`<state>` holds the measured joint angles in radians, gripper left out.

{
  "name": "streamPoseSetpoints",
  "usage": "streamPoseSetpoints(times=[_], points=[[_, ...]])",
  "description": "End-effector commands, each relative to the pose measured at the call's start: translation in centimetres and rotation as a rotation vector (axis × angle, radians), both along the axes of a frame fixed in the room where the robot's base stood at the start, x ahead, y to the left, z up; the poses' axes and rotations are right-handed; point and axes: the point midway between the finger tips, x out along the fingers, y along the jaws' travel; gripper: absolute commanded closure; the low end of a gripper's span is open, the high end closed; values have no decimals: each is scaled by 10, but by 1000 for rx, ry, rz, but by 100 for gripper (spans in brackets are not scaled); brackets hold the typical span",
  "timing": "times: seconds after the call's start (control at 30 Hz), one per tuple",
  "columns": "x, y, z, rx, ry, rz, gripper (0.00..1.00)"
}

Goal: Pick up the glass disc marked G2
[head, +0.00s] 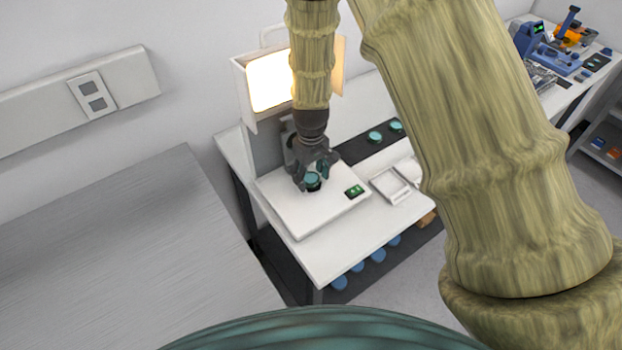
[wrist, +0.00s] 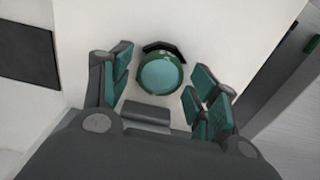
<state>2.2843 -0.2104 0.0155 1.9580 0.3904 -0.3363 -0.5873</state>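A round teal glass disc (head: 313,179) sits on the white instrument base on the bench. In the wrist view the disc (wrist: 160,74) rests against a dark angled holder (wrist: 163,48), with a dark block (wrist: 146,112) on its near side. No marking is readable on it, so I cannot tell whether it is G2. My gripper (head: 314,172) points down over the disc. In the wrist view my gripper (wrist: 160,90) is open, its teal-padded fingers apart to the left and right of the disc. Two more teal discs (head: 375,137) (head: 396,126) lie on a dark strip behind.
A lit lamp panel (head: 270,80) stands behind my gripper. Several blue round items (head: 358,266) sit on the shelf below. A bare grey surface (head: 120,260) is at left.

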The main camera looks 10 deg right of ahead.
Motion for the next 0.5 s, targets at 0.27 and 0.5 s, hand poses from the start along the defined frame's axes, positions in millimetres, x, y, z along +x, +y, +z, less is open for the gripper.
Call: streamPoseSetpoints(times=[0.27, 0.5], points=[[0, 0, 0, 0, 0, 0, 82], [0, 0, 1, 0, 0, 0, 82]])
